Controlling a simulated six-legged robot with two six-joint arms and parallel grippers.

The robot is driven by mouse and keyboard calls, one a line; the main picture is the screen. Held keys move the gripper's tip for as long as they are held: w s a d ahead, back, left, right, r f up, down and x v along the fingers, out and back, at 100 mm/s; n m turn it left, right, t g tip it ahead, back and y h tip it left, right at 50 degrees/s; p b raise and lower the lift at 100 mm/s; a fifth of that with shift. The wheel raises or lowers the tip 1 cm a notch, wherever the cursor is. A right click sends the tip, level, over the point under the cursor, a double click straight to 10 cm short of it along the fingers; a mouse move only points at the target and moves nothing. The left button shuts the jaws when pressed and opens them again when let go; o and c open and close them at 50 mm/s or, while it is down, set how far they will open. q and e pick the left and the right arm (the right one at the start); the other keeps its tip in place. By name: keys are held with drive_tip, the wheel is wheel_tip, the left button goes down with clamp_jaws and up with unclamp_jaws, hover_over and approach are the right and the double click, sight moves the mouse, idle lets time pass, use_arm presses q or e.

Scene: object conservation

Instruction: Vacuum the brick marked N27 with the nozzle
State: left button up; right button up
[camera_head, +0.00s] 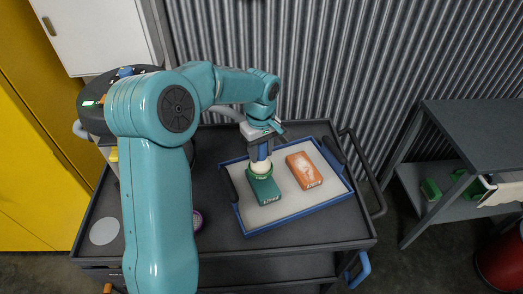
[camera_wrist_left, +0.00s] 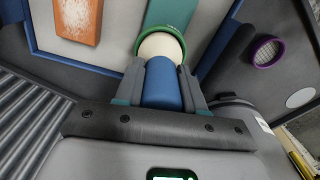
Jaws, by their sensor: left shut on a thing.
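My left gripper (camera_head: 262,147) is shut on the nozzle (camera_head: 261,169), which has a blue grip, a cream body and a green ring at its mouth. The nozzle also shows in the left wrist view (camera_wrist_left: 161,87), between the fingers. Its mouth is over the far part of a green brick (camera_head: 266,192); whether it touches is hard to tell. An orange brick (camera_head: 304,171) with white dust on top lies to the right of it. Both bricks lie in a blue-rimmed tray (camera_head: 285,209). Their markings are too small to read. My right gripper is not in view.
The tray stands on a dark cart (camera_head: 220,252). A purple-rimmed round thing (camera_wrist_left: 265,51) and a pale disc (camera_head: 104,231) are on the cart's left side. A grey shelf unit (camera_head: 470,130) stands at right. Corrugated metal wall (camera_head: 300,60) is behind.

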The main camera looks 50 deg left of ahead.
use_arm(q)
drive_tip(key=shift+a, duration=0.15)
idle(0.4)
drive_tip(key=shift+w+a+p, duration=0.3)
drive_tip(key=shift+a+p, duration=0.05)
drive_tip(key=shift+a, duration=0.3)
drive_tip(key=shift+w+a+p, duration=0.25)
drive_tip(key=shift+a+p, duration=0.1)
drive_tip(key=shift+a, duration=0.25)
drive_tip(key=shift+d, duration=0.15)
drive_tip(key=shift+s+d+b, duration=0.3)
drive_tip(key=shift+d+b, duration=0.1)
drive_tip(key=shift+d, duration=0.25)
drive_tip(key=shift+s+d+b, duration=0.25)
drive_tip(key=shift+d+b, duration=0.1)
drive_tip(key=shift+d, duration=0.3)
drive_tip(key=shift+d, duration=0.2)
drive_tip(key=shift+s+d+b, duration=0.3)
drive_tip(key=shift+d+b, duration=0.15)
drive_tip(key=shift+d, duration=0.2)
drive_tip(key=shift+s+d, duration=0.25)
drive_tip(key=shift+d, duration=0.3)
drive_tip(key=shift+d+b, duration=0.15)
drive_tip(key=shift+b, duration=0.15)
drive_tip(key=shift+s+d+b, duration=0.25)
drive_tip(key=shift+d, duration=0.4)
drive_tip(key=shift+s+d+b, duration=0.25)
drive_tip(key=shift+d, duration=0.35)
